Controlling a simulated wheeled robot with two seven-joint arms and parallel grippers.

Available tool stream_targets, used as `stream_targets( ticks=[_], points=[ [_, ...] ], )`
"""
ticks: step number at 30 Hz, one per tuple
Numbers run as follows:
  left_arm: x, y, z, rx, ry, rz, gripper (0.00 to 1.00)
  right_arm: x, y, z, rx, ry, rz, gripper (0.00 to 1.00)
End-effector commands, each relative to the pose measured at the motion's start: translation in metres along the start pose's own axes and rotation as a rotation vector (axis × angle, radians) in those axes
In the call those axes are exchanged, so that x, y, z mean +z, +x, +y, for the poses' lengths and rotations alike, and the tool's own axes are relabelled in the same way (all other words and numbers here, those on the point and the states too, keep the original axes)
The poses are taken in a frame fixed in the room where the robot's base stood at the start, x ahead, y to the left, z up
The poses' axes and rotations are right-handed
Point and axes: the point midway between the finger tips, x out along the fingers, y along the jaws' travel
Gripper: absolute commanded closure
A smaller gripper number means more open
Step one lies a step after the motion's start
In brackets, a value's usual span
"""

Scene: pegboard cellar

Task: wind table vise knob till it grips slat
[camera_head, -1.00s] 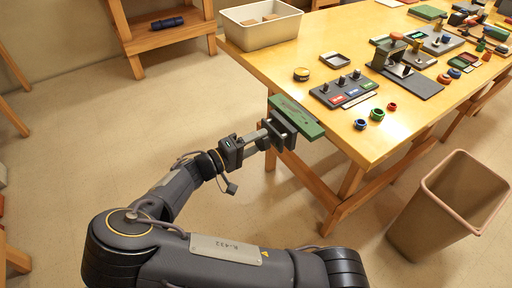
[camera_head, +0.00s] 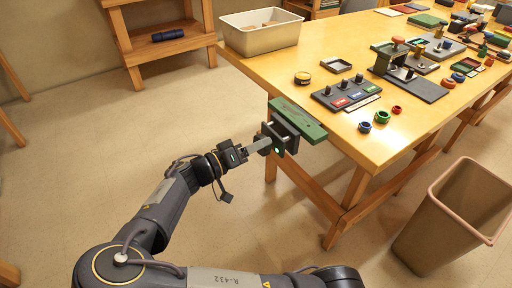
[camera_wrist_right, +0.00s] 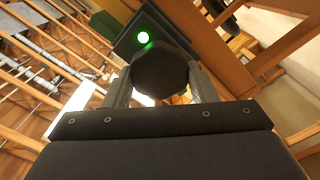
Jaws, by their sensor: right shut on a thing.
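The dark table vise (camera_head: 281,133) is at the table's near left edge. A long green bar (camera_head: 300,119) runs along that edge beside its dark plates; it may be the slat, but I cannot tell for sure. In the right wrist view the dark, faceted knob (camera_wrist_right: 160,74) sits between my fingers, in front of the vise's dark plate (camera_wrist_right: 128,40). A small green light (camera_wrist_right: 143,37) glows on that plate. My right gripper (camera_head: 262,146) is shut on the knob from the outer side of the vise. My left gripper is out of view.
A cream bin (camera_head: 262,40) stands at the table's far left corner. A black panel with knobs (camera_head: 346,93) and small coloured rings (camera_head: 381,117) lie near the vise. A tan waste bin (camera_head: 440,215) stands on the floor at right. Floor left of the table is clear.

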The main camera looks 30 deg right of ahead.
Motion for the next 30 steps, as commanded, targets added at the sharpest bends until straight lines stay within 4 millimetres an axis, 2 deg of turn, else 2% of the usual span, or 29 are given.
stream_targets(
  ticks=[11, 12, 16, 25, 30],
  points=[
    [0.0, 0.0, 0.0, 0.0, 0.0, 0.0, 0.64, 0.002, -0.001, -0.001, -0.002, 0.002, -0.003, 0.71],
    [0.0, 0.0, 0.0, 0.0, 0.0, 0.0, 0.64, 0.002, -0.001, -0.001, -0.002, 0.002, -0.003, 0.43],
    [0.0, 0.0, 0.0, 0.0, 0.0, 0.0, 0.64, 0.001, 0.0, -0.001, -0.002, 0.002, -0.002, 0.27],
    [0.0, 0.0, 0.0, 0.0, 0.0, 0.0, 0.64, 0.0, -0.002, 0.0, -0.001, 0.002, 0.0, 0.27],
    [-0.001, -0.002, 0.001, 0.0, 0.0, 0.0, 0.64, -0.001, -0.022, -0.001, -0.004, 0.002, 0.003, 0.27]
  ],
)
